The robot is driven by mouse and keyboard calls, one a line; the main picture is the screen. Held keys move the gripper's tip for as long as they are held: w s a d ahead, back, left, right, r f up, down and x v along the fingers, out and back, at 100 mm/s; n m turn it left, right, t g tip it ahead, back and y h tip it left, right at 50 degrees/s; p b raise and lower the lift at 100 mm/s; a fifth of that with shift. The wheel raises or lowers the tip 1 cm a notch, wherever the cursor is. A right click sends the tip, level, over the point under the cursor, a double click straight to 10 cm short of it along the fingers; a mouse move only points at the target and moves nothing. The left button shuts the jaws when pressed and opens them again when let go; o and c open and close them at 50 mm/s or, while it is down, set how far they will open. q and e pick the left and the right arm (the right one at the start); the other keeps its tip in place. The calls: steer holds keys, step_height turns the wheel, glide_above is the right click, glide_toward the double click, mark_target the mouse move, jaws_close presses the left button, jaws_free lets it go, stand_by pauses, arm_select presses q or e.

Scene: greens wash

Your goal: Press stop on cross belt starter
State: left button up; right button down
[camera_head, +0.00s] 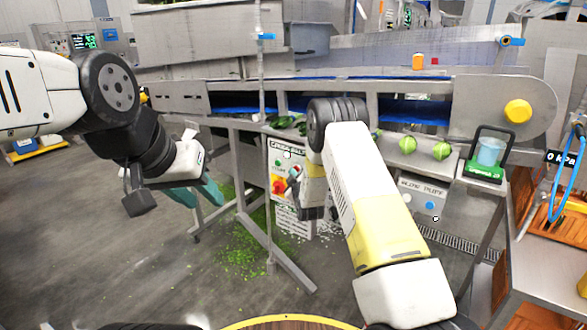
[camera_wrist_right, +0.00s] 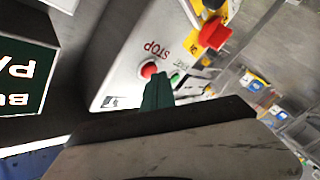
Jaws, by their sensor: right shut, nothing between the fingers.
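The cross belt starter is a pale box (camera_head: 283,160) under the conveyor, partly hidden by my right arm. In the right wrist view its red stop button (camera_wrist_right: 149,69) shows upside down beside the word STOP. A green button (camera_wrist_right: 174,78) sits next to it, and a larger red knob on yellow (camera_wrist_right: 213,33) is further along the panel. My right gripper (camera_wrist_right: 157,78) is shut and empty, its dark green fingertips just beside the red stop button. Whether they touch it I cannot tell.
The conveyor frame (camera_head: 390,88) runs above the starter, with green produce (camera_head: 408,145) along its edge. A dark green sign (camera_wrist_right: 25,75) is close at the left in the wrist view. Green scraps (camera_head: 245,255) litter the floor.

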steer(key=shift+w+d, duration=0.15)
steer(key=shift+w, duration=0.05)
stand_by(0.4)
steer(key=shift+s+a, duration=0.5)
steer(key=shift+s, duration=0.2)
steer(key=s+a, duration=0.1)
steer(key=s, duration=0.1)
steer(key=s+a, duration=0.2)
stand_by(0.5)
stand_by(0.4)
